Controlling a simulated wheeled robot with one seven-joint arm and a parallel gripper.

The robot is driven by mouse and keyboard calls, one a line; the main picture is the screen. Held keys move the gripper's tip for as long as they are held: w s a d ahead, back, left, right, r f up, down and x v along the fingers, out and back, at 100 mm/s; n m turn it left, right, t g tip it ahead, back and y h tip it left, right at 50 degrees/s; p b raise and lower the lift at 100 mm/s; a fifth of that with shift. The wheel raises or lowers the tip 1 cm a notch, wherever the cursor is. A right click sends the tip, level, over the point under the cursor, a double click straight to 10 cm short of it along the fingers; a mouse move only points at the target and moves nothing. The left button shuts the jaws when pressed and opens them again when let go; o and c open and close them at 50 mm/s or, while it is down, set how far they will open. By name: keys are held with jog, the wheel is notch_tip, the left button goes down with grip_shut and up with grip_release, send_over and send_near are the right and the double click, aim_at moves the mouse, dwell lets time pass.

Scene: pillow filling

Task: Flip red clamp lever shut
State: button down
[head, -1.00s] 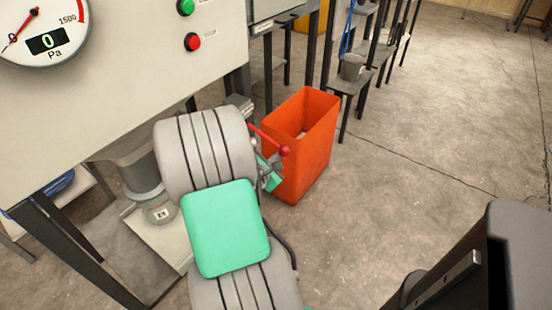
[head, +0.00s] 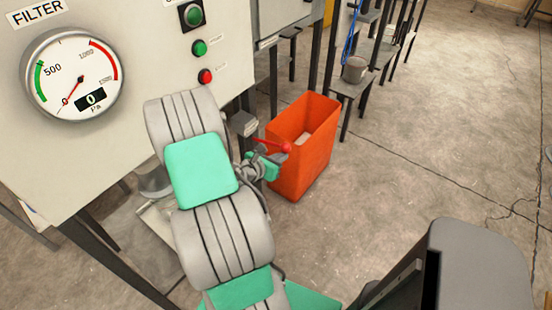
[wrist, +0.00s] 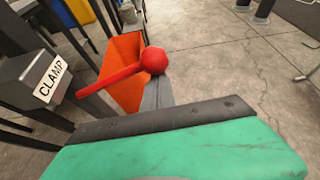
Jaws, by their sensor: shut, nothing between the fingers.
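The red clamp lever (head: 270,145) ends in a round red knob (head: 286,147) and sticks out to the right from the clamp box (head: 243,123). In the wrist view the lever (wrist: 108,78) slants up to its knob (wrist: 153,60), and the box carries a "CLAMP" label (wrist: 53,80). My gripper (head: 262,167) is close beside and below the knob. In the wrist view my grey fingertips (wrist: 157,93) are shut and empty just below the knob, which partly covers them. I cannot tell whether they touch the lever.
An orange bin (head: 300,150) stands on the floor just behind the lever. The machine's front panel (head: 140,60), with a gauge (head: 75,75) and buttons, is at the left. Shelves with a grey bucket (head: 355,69) stand farther back. Open floor lies to the right.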

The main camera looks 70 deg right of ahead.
jog(key=r, duration=0.1)
jog(key=r+p, duration=0.2)
jog(key=shift+w+d+n+g, duration=0.1)
jog(key=shift+w+n+g, duration=0.2)
jog(key=shift+n, duration=0.1)
jog(key=shift+w+r+p, duration=0.3)
jog(key=shift+r+p, duration=0.45)
jog(key=shift+p, duration=0.4)
jog(key=shift+w+d+r+p, duration=0.2)
jog(key=shift+w+r+p, duration=0.1)
jog(key=shift+r+p, duration=0.1)
jog(key=shift+w+d+r, duration=0.1)
jog(key=shift+w+r, duration=0.05)
jog(key=b, duration=0.2)
send_near(281, 150)
jog(key=a+f, duration=0.1)
jog(key=f, duration=0.1)
jog(key=shift+w+a+r, duration=0.1)
jog(key=shift+w, duration=0.25)
